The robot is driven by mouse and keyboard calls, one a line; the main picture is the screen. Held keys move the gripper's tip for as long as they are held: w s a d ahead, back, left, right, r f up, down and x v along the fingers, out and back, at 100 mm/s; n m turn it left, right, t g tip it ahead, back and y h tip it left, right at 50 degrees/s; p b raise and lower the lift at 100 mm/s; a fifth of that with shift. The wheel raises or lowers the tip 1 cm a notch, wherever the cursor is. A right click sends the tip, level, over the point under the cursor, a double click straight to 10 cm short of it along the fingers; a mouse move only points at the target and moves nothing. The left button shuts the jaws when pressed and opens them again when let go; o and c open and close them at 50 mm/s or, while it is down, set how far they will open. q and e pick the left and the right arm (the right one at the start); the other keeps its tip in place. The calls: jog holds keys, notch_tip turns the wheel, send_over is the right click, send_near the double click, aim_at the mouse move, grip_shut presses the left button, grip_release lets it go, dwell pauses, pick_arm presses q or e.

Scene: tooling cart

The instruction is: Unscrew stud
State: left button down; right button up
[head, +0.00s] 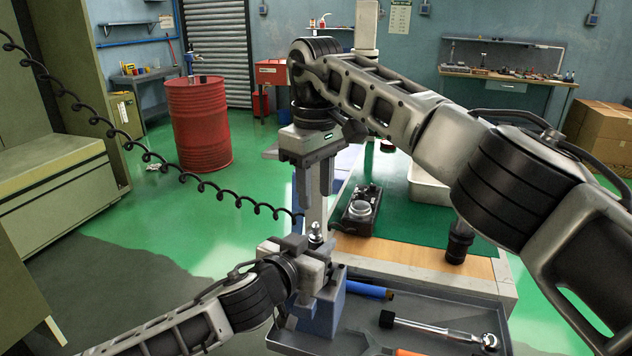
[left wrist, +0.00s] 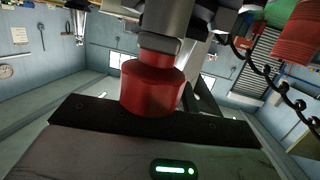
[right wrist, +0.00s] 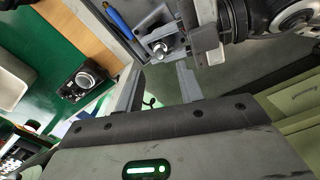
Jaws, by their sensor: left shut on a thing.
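The small metal stud (head: 315,233) stands upright above a grey block on a blue holder (head: 328,308) at the tray's back left. Its round top also shows in the right wrist view (right wrist: 160,48). My left gripper (head: 318,262) is close against the stud's holder. The left wrist view shows a red cylindrical thing (left wrist: 152,88) with a grey neck right in front of the left palm; my left gripper is shut on it, though the fingers are mostly hidden there. My right gripper (head: 314,192) points down above the stud, fingers apart and empty.
A grey tray (head: 400,312) holds a ratchet (head: 435,328) and a blue-handled tool (head: 362,289). Behind it, the green-topped bench carries a black device (head: 360,210) and a dark cylinder (head: 458,245). A coiled black hose (head: 150,155) hangs across the left side.

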aim_at(316, 222)
notch_tip(316, 222, down, 8)
jog(key=shift+r, duration=0.2)
